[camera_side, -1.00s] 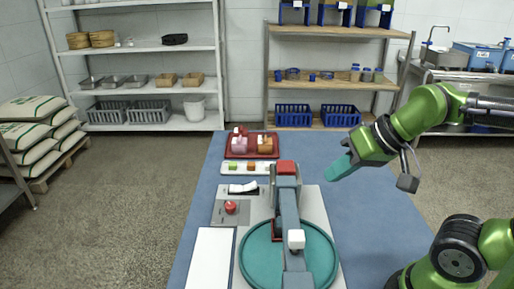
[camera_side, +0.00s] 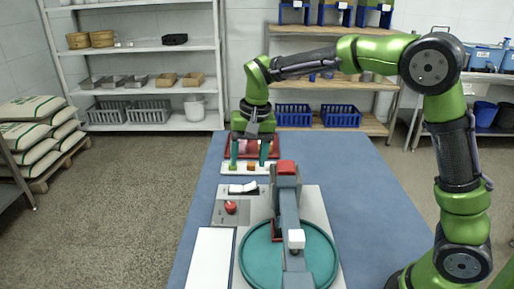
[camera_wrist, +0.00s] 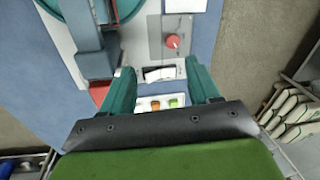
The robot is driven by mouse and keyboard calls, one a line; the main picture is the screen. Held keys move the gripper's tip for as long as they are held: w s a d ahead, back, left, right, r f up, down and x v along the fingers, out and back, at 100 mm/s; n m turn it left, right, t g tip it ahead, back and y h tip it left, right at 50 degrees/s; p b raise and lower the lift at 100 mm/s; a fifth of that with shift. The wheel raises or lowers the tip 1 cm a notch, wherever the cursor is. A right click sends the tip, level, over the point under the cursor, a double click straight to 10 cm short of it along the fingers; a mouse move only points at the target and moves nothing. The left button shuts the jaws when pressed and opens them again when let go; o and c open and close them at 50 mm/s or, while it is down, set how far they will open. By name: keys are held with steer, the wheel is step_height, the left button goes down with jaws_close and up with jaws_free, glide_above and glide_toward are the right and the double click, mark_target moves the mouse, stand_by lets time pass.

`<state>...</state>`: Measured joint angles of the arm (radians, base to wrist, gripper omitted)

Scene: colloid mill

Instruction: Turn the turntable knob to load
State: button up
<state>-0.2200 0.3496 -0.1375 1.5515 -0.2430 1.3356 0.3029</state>
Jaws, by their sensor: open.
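A red knob (camera_side: 230,207) sits on a grey plate on the left of the machine's base. It also shows in the wrist view (camera_wrist: 173,42), beyond my fingertips; its pointing direction is too small to read. The teal round turntable (camera_side: 252,250) lies at the front, under a grey arm with a white block. My gripper (camera_side: 249,159) is open, with its teal fingers pointing down over the white strip behind the knob. In the wrist view, the black-and-white rocker switch (camera_wrist: 160,73) appears between the open fingers. My gripper is apart from the knob.
The white strip (camera_side: 220,168) carries small coloured pieces. A red tray (camera_side: 274,155) lies behind it, partly hidden by my gripper. A grey column with a red top (camera_side: 286,167) stands right of the rocker. The blue table's right side (camera_side: 355,215) is clear.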

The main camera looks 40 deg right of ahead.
steer(key=m, duration=0.2)
glide_above(230, 205)
steer(key=s, duration=0.1)
step_height(230, 205, down, 2)
steer(key=w+r+m+g+h, duration=0.1)
steer(key=m, duration=0.2)
step_height(230, 205, down, 16)
steer(key=shift+f, duration=0.1)
steer(key=c, duration=1)
